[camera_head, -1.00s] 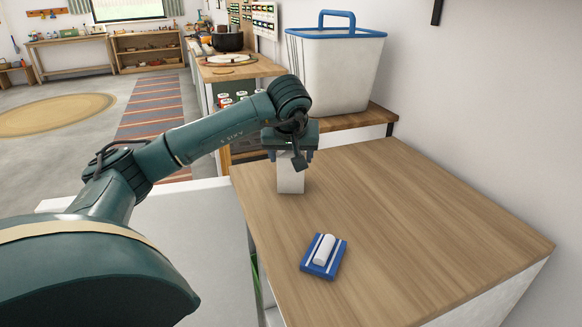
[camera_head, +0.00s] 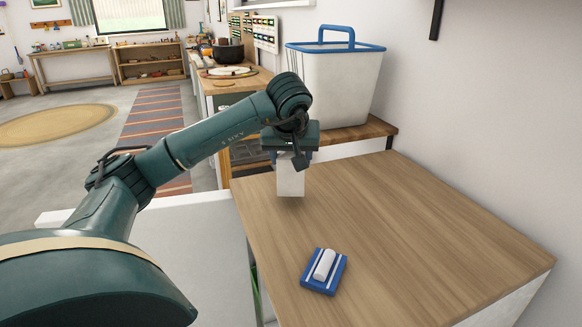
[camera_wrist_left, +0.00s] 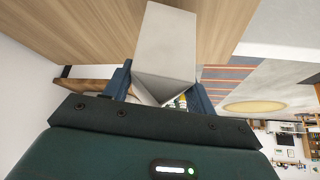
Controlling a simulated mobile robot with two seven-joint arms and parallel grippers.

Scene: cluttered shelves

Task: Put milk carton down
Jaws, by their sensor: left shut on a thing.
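The milk carton is a plain white box (camera_head: 290,183) below my left gripper (camera_head: 290,155) in the head view, at the far left part of the wooden tabletop (camera_head: 400,215). In the left wrist view the carton (camera_wrist_left: 165,52) stands between the two blue fingers of the left gripper (camera_wrist_left: 160,88), which is shut on it. The carton looks upright. I cannot tell for sure whether its base touches the tabletop. My right gripper is not in view.
A blue and white block-like item (camera_head: 324,271) lies on the tabletop nearer the front. A white basket with blue rim (camera_head: 335,85) stands on a shelf behind. The right and middle tabletop is clear. A wall borders the right side.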

